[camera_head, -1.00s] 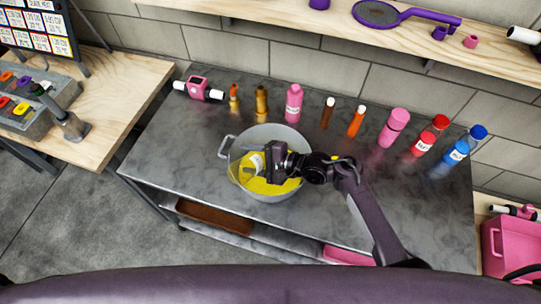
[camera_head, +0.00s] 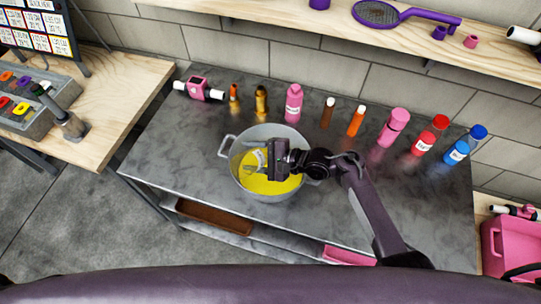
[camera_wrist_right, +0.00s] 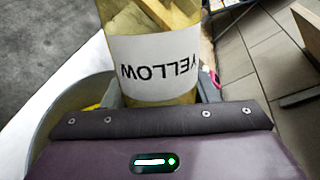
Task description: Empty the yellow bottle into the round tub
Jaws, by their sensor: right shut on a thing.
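The round tub (camera_head: 265,197) is a grey metal pot with two side handles, standing on the dark table. Yellow liquid (camera_head: 268,186) covers its bottom. My right gripper (camera_head: 268,157) is above the tub, shut on the yellow bottle (camera_head: 257,162). The bottle is over the tub's opening, tilted, and partly hidden by the gripper. In the right wrist view the bottle (camera_wrist_right: 150,62) is see-through, with a white label reading YELLOW upside down and yellowish colour inside. Its mouth is out of that view. The tub also shows there (camera_wrist_right: 62,118). My left gripper is out of view.
Behind the tub stand several bottles, including a pink one (camera_head: 293,104), an orange one (camera_head: 356,121), a red one (camera_head: 428,138) and a blue one (camera_head: 463,148). A pink device (camera_head: 198,89) lies at the back left. The table's left front is bare.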

